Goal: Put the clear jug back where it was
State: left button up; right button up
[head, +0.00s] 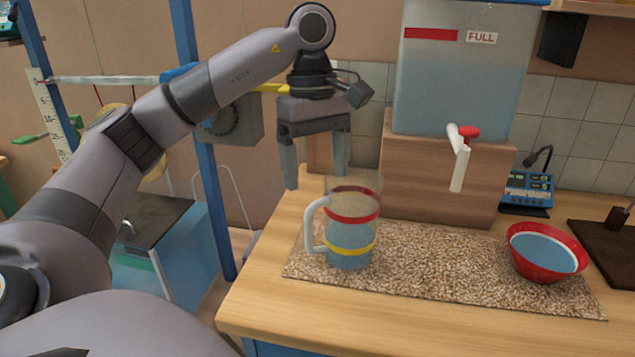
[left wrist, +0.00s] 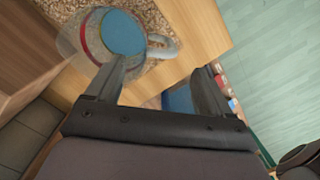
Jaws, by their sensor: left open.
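The clear jug (head: 351,231) stands upright on the speckled mat (head: 440,262), near its left end. It has a red band, a yellow band, a white handle on its left side and blue liquid inside. My left gripper (head: 318,180) is open and empty, fingers pointing down, above and a little behind the jug's handle side. In the left wrist view the jug (left wrist: 124,38) lies beyond the fingertips (left wrist: 165,70), with its handle towards them. Nothing is between the fingers. My right gripper is not in view.
A tank marked FULL (head: 465,85) with a red and white tap (head: 460,155) stands on a wooden block (head: 440,185) behind the mat. A red bowl (head: 546,252) of blue liquid sits at the mat's right. A blue device (head: 527,190) stands behind it. The mat's middle is clear.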

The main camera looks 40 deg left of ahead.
pick_arm(q)
notch_tip(320, 180, up, 6)
jog(key=p, duration=0.2)
jog(key=shift+a+p, duration=0.35)
jog(key=shift+p, duration=0.05)
jog(key=shift+w, duration=0.1)
